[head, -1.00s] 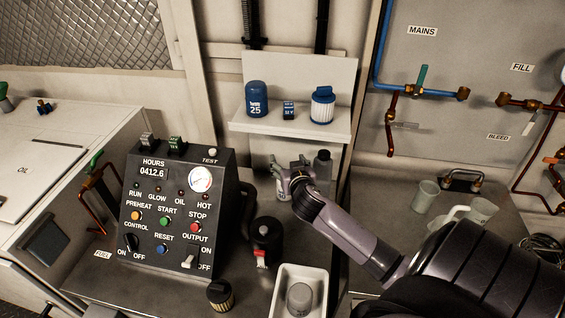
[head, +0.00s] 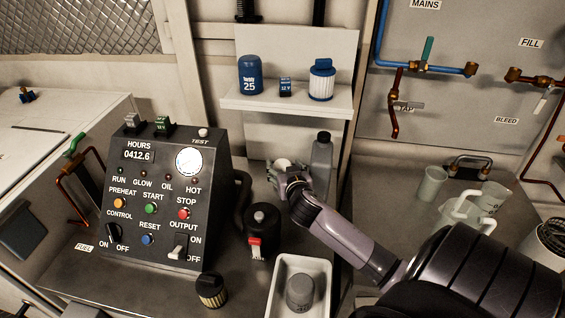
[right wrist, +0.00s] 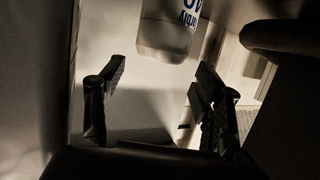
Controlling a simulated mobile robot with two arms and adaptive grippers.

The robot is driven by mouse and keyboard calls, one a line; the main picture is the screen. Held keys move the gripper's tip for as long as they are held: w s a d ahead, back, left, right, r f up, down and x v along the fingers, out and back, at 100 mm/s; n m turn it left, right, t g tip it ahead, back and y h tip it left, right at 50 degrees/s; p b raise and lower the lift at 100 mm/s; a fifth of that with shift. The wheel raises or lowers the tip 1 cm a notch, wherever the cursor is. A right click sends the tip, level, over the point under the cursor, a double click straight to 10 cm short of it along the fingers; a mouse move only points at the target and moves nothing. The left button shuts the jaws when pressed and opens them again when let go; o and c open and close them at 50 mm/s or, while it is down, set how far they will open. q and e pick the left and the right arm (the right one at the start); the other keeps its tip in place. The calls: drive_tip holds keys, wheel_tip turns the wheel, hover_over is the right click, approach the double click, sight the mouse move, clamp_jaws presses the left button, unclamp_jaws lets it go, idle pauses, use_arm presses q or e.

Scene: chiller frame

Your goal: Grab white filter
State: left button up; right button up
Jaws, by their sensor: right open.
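A white canister with blue lettering, which I take for the white filter, stands on the bench under the shelf. In the head view only its pale round top (head: 282,163) shows past my right gripper (head: 285,174). In the right wrist view the canister (right wrist: 168,38) appears upside down, beyond and above the fingertips. My right gripper (right wrist: 157,85) is open and empty there, with a gap between it and the canister. A blue-capped pleated white cartridge (head: 321,82) also stands on the shelf. My left gripper is not in view.
A grey bottle (head: 321,160) stands close right of my right gripper. A black canister with a red tag (head: 261,225) and a white tray (head: 322,268) are nearer. The control box (head: 165,215) is on the left. The shelf (head: 285,103) overhangs behind.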

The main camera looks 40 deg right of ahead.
sight(281, 159)
drive_tip(key=shift+f, duration=0.45)
drive_tip(key=shift+p+x, duration=0.7)
drive_tip(key=shift+x, duration=2.4)
drive_tip(key=shift+w+d+f, duration=0.25)
drive_tip(key=shift+w+d, duration=0.2)
drive_tip(key=shift+w, duration=0.1)
drive_tip(key=shift+c, duration=0.6)
drive_tip(key=c, duration=1.3)
drive_tip(key=shift+r, duration=0.15)
